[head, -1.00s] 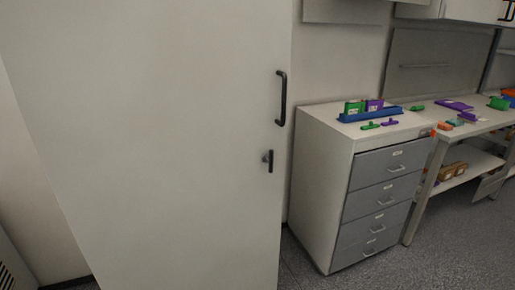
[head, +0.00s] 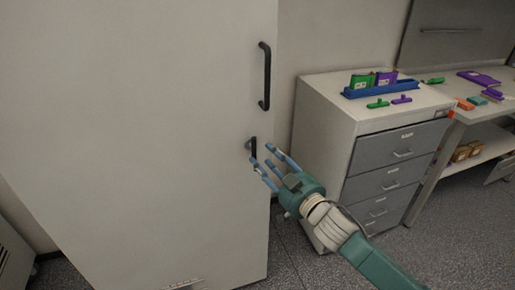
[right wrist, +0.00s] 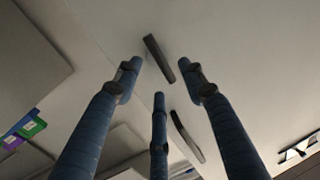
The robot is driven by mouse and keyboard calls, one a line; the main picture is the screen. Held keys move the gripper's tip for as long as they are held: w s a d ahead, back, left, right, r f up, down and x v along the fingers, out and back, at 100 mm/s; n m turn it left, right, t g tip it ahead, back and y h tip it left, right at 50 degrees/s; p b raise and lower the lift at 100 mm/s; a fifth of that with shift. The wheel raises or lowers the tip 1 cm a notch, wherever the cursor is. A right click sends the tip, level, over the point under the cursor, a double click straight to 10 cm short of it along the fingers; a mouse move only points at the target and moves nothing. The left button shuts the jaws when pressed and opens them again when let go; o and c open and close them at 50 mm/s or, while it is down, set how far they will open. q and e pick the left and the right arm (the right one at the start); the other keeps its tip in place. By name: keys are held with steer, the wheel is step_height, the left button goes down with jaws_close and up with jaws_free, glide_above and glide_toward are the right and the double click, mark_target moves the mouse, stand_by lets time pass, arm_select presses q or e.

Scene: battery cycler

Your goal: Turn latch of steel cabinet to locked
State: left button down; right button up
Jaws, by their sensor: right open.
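The tall pale steel cabinet (head: 130,130) fills the left of the head view, its door shut. Its small dark latch (head: 252,147) sits near the door's right edge, its lever close to upright. The long black door handle (head: 265,76) is above it. My right gripper (head: 266,164) is open and empty, its blue fingers pointing at the latch from just below and to the right. In the right wrist view, a dark bar that looks like the latch (right wrist: 160,58) shows between the spread fingertips; contact cannot be told. My left gripper is not in view.
A grey drawer unit (head: 395,155) stands right of the cabinet, with a blue tray (head: 383,89) and green and purple pieces on top. A workbench (head: 490,108) continues to the right.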

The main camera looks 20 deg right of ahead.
mark_target(250, 144)
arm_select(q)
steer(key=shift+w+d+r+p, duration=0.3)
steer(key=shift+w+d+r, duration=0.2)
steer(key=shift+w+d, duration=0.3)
arm_select(e)
steer(key=shift+x, duration=2.55)
steer(key=shift+d+f, duration=0.1)
steer(key=c, duration=0.8)
jaws_close()
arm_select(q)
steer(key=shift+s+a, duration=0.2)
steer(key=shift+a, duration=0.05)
